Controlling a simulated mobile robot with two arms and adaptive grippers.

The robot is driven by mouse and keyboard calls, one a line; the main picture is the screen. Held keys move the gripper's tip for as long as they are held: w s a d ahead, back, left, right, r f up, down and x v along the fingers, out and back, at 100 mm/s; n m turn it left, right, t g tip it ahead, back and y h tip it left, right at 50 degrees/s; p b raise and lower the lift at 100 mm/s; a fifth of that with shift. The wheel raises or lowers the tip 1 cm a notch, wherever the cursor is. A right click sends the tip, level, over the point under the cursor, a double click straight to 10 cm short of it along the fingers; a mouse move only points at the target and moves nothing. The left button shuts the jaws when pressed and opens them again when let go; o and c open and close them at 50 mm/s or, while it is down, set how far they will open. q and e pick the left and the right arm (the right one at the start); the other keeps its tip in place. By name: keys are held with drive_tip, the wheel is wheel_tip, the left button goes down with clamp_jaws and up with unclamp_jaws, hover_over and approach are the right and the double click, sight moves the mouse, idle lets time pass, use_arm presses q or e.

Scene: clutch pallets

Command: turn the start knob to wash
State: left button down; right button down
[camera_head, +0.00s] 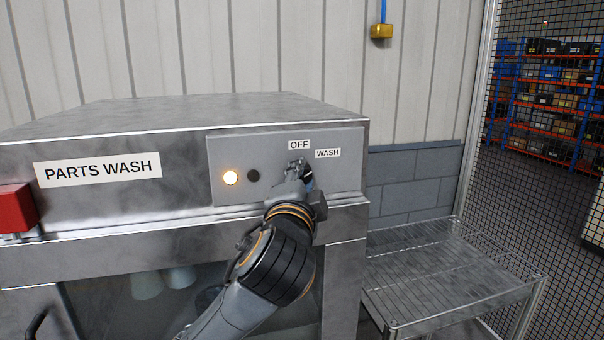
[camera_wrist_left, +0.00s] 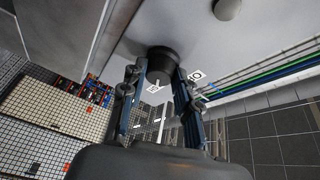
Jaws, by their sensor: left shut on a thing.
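The dark round start knob (camera_wrist_left: 161,62) sits on the grey control panel (camera_head: 222,150) of the parts washer. The OFF label (camera_head: 299,145) is above it and the WASH label (camera_head: 328,153) is to its upper right. My left gripper (camera_head: 298,170) is at the knob, and its fingers (camera_wrist_left: 160,82) are shut on the knob from both sides in the wrist view. In the head view the gripper hides most of the knob, and I cannot tell which label its pointer faces. My right gripper is not in view.
A lit lamp (camera_head: 231,177) and a dark lamp (camera_head: 253,175) are left of the knob. A red box (camera_head: 16,209) is on the washer's left side. A wire-shelf stand (camera_head: 440,270) stands at the right, before a mesh fence (camera_head: 540,110).

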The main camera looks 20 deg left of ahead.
use_arm(q)
drive_tip(key=c, duration=1)
unclamp_jaws()
drive_tip(key=shift+w, duration=0.1)
drive_tip(key=v, duration=0.7)
drive_tip(key=shift+s, duration=0.25)
drive_tip(key=shift+f, duration=0.1)
